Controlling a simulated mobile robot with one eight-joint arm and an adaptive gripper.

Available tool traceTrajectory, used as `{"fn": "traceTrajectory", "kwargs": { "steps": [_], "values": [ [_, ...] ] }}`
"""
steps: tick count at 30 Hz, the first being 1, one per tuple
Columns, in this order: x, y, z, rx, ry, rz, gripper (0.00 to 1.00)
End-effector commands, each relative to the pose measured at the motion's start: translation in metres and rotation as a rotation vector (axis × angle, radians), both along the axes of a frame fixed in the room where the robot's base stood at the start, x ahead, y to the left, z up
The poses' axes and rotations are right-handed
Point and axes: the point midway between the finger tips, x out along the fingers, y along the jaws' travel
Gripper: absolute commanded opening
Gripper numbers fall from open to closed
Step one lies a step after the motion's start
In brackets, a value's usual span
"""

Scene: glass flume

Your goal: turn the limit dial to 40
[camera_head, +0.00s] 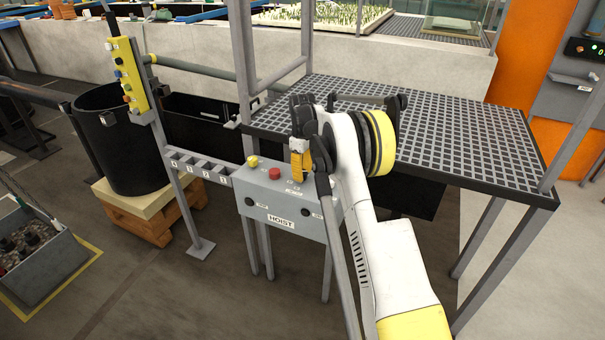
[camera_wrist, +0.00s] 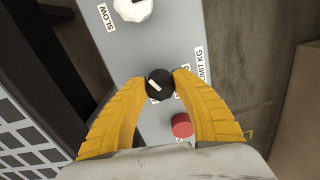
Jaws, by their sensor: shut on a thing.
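The limit dial (camera_wrist: 160,83) is a small black round knob with a short white mark, seen in the wrist view on the grey panel beside a "LIMIT KG" label. The yellow fingers of my gripper (camera_wrist: 159,77) are shut on it, one on each side. The white mark lies aslant. Numbers around the dial are partly covered, so I cannot read its setting. In the head view my gripper (camera_head: 298,177) is down on the top of the grey box labelled "HOIST" (camera_head: 262,205), and hides the dial.
A red button (camera_wrist: 182,125) sits close to the dial, between the fingers. A white knob (camera_wrist: 132,8) near a "SLOW" label is farther along the panel. In the head view a yellow button (camera_head: 252,161) is at the box's left. A grating platform (camera_head: 450,140) stands beside the box.

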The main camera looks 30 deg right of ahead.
Motion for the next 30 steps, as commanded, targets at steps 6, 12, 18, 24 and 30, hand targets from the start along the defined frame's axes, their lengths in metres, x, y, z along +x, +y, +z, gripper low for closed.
{"fn": "traceTrajectory", "kwargs": {
  "steps": [6, 12, 18, 24, 30],
  "values": [
    [-0.0005, 0.0002, 0.0009, 0.000, 0.001, -0.091, 0.02],
    [-0.0008, 0.0005, 0.0011, 0.000, 0.001, -0.248, 0.02],
    [-0.0008, 0.0010, 0.0009, -0.001, 0.002, -0.438, 0.02],
    [-0.0009, 0.0016, 0.0005, -0.001, 0.002, -0.625, 0.02],
    [-0.0009, 0.0020, 0.0001, -0.001, 0.002, -0.791, 0.02]
  ]
}}
